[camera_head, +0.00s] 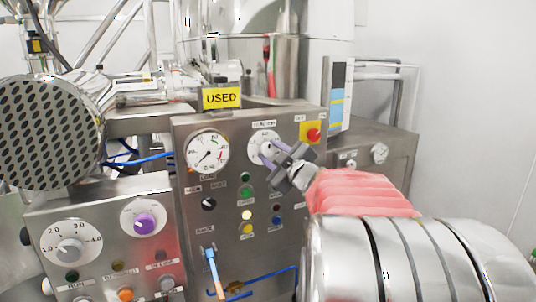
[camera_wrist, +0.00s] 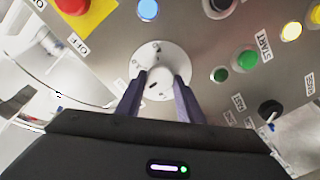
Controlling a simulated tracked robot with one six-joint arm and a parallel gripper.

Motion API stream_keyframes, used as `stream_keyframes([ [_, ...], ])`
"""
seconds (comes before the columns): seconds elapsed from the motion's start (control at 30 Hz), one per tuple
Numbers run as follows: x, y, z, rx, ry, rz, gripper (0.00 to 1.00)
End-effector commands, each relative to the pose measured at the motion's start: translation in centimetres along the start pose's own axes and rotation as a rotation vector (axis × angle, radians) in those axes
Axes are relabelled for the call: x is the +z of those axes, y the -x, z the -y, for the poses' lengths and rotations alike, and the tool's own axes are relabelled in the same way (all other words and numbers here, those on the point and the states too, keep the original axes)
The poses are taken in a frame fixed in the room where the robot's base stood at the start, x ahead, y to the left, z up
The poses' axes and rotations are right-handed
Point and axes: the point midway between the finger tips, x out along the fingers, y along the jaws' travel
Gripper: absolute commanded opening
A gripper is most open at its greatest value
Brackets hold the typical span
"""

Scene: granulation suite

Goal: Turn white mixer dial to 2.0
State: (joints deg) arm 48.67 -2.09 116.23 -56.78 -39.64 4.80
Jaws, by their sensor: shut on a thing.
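A round white dial (camera_head: 263,146) sits on the upper steel control panel, right of a gauge. My gripper (camera_head: 272,153) reaches it from the right, its purple fingers shut on the dial's knob. In the wrist view my gripper (camera_wrist: 160,88) has one finger on each side of the knob, in front of the white dial face (camera_wrist: 149,55). The knob is partly covered by the fingers, and the setting is too small to read. Another dial (camera_head: 69,247), with a grey-white knob and marks 1.0 to 4.0, is on the lower left panel.
A red emergency button (camera_head: 313,134) on a yellow plate is just right of the dial. A gauge (camera_head: 207,152) is to its left. Green, yellow and other buttons (camera_wrist: 247,60) lie near my fingers. A purple knob (camera_head: 144,223) is on the lower panel.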

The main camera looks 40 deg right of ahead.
Motion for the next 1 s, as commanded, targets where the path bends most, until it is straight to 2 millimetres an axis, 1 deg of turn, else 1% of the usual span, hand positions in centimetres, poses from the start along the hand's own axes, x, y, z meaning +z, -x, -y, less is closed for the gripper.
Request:
stream_keyframes([
  [0.03, 0.6, 0.0, 0.2, -0.003, -0.003, 0.013, 0.12],
  [0.13, 0.7, 0.0, 0.2, -0.003, -0.003, 0.014, 0.12],
  [0.17, 0.7, 0.0, 0.2, -0.003, -0.003, 0.014, 0.35],
  [0.4, 0.4, 0.0, 0.2, -0.003, -0.001, 0.009, 0.51],
  [0.43, 0.4, 0.0, 0.2, -0.003, -0.001, 0.008, 0.53],
  [0.77, 0.2, 0.3, 0.1, -0.002, 0.001, 0.004, 0.53],
  [0.87, 0.1, 0.9, 0.1, -0.001, 0.002, 0.003, 0.53],
  [1.0, 0.1, 2.4, 0.1, 0.000, 0.001, 0.005, 0.53],
])
